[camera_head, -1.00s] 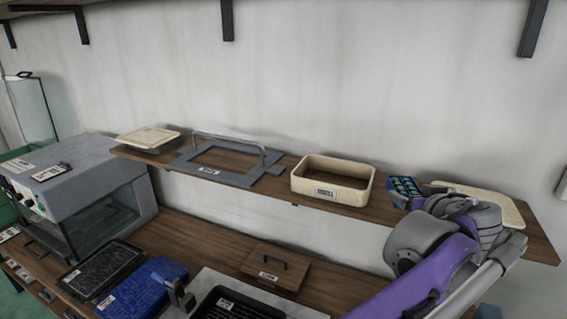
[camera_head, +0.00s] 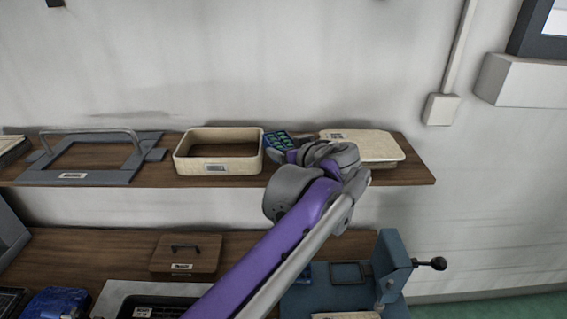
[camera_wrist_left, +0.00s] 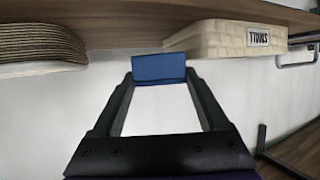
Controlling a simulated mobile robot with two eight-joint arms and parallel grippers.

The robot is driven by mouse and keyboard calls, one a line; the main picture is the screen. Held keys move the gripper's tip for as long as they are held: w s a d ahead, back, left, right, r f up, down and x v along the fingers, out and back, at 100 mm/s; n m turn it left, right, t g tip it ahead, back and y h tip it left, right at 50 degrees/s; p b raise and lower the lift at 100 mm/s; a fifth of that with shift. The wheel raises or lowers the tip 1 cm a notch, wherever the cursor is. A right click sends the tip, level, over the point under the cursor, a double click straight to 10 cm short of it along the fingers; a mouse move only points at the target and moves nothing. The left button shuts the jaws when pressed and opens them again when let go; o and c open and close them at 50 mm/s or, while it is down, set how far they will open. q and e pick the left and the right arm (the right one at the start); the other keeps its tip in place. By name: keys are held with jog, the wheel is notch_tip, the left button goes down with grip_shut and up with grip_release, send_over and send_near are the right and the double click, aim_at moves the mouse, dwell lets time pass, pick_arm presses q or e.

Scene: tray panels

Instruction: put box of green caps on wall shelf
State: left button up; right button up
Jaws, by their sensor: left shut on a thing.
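The box of green caps (camera_head: 278,141) is a small blue box with green round caps inside. In the head view it is at the right part of the wall shelf (camera_head: 400,176), between a cream tray and a cream flat piece. My left gripper (camera_head: 291,153) is shut on it from the front, and the wrist partly hides it. In the left wrist view the blue box (camera_wrist_left: 160,68) is between the fingertips, level with the shelf edge (camera_wrist_left: 120,38). I cannot tell if it touches the shelf. My right gripper is not in view.
The cream tray (camera_head: 217,167) stands close left of the box. The cream flat piece (camera_head: 378,146) lies close on the right. A grey frame with a handle (camera_head: 80,173) is farther left. Below are a wooden lid (camera_head: 185,256) and a blue vise-like tool (camera_head: 392,262).

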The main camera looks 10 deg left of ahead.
pick_arm(q)
notch_tip(320, 180, down, 4)
jog(key=shift+s+f, duration=0.1)
jog(key=o, duration=1.4)
